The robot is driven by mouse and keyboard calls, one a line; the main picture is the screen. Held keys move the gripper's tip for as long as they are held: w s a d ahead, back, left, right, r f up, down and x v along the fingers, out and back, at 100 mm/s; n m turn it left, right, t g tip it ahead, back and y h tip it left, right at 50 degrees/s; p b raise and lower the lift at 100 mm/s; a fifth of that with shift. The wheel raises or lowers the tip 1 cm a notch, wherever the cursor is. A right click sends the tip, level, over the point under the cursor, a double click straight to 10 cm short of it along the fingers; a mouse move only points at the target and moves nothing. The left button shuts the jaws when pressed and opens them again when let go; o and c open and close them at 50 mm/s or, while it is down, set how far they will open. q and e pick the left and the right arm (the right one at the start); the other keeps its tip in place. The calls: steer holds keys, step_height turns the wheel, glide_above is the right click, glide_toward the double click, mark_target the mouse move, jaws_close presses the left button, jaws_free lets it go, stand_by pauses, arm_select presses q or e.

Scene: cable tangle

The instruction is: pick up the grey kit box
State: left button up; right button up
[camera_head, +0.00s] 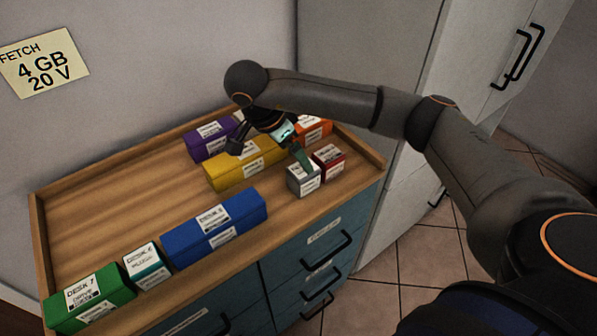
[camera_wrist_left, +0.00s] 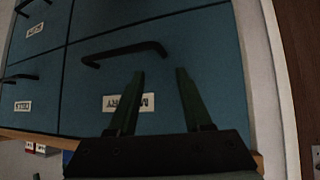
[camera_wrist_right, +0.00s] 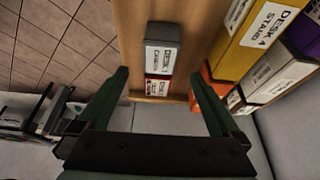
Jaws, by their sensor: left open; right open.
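The small grey kit box (camera_head: 303,181) sits upright on the wooden top of the cabinet, near its front right edge. It also shows in the right wrist view (camera_wrist_right: 162,45), with a white label. My right gripper (camera_head: 271,156) is open and empty above the boxes, with one green finger close to the grey box in the head view. In the right wrist view the grey box lies beyond the open fingertips (camera_wrist_right: 160,75). My left gripper (camera_wrist_left: 160,72) is open and empty, facing the blue drawer fronts; it is not in the head view.
A dark red box (camera_head: 328,160) stands close beside the grey one. A yellow box (camera_head: 240,168), an orange box (camera_head: 315,130) and a purple box (camera_head: 208,140) are behind. Blue (camera_head: 215,228), teal (camera_head: 147,265) and green (camera_head: 90,297) boxes line the front. The tray's left middle is clear.

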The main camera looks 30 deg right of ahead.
mark_target(300, 171)
steer(key=x, duration=0.5)
steer(key=shift+s, duration=0.15)
steer(key=shift+p+x, duration=0.55)
steer(key=shift+x, duration=2.5)
arm_select(q)
steer(key=shift+s+r, duration=0.2)
steer(key=shift+s, duration=0.2)
arm_select(e)
steer(key=c, duration=1.5)
